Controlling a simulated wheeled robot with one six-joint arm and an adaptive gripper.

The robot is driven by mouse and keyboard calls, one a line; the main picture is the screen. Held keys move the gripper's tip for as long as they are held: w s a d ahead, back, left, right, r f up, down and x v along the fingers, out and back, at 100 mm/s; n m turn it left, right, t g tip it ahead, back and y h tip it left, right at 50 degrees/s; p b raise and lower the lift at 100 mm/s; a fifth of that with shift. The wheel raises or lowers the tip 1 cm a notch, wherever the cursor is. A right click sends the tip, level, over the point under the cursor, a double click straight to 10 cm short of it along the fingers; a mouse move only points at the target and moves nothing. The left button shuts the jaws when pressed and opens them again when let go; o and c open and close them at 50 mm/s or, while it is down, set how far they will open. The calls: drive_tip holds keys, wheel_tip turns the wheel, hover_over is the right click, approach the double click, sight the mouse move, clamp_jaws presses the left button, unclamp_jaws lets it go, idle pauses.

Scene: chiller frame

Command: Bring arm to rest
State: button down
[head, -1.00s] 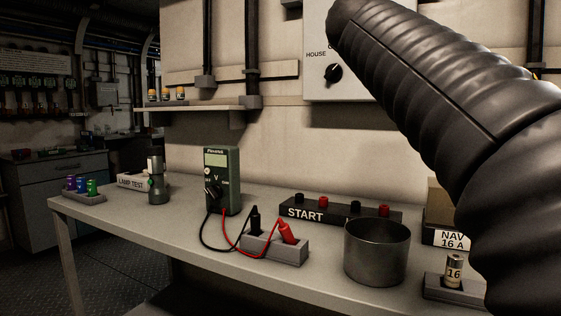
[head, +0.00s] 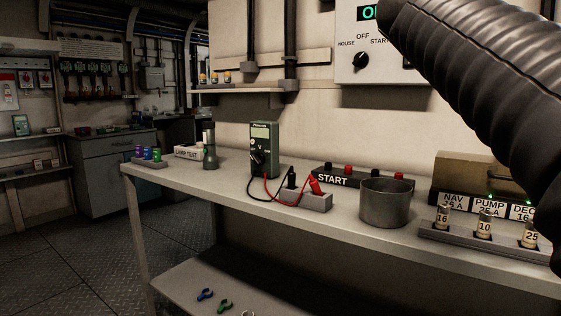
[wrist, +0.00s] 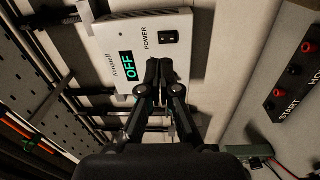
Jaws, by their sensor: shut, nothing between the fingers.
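My arm (head: 480,100) crosses the upper right of the head view, raised above the bench; its end is out of that view. In the wrist view my gripper (wrist: 161,68) is shut with nothing between its fingertips. It is in front of a white panel (wrist: 185,60) with a green OFF display and a black power switch (wrist: 168,37). I cannot tell whether the fingertips touch the panel.
The bench (head: 240,205) holds a multimeter (head: 264,148), a probe holder (head: 305,200), a START block (head: 345,180), a metal cup (head: 387,203) and a fuse rack (head: 460,237). A wall box (head: 375,65) with a rotary knob hangs above. Floor at left (head: 75,250) is clear.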

drive_tip(key=s+a+f+m+g+y, duration=0.3)
drive_tip(key=s+f, duration=0.5)
drive_tip(key=f, duration=1)
drive_tip(key=s+a+f+m+g+y, duration=0.3)
drive_tip(key=s+f, duration=0.5)
drive_tip(key=f, duration=1)
drive_tip(key=s+a+f+m+g+y, duration=0.4)
drive_tip(key=s+f, duration=0.5)
drive_tip(key=f, duration=0.9)
drive_tip(key=shift+a+m, duration=0.4)
drive_tip(key=shift+a, duration=0.25)
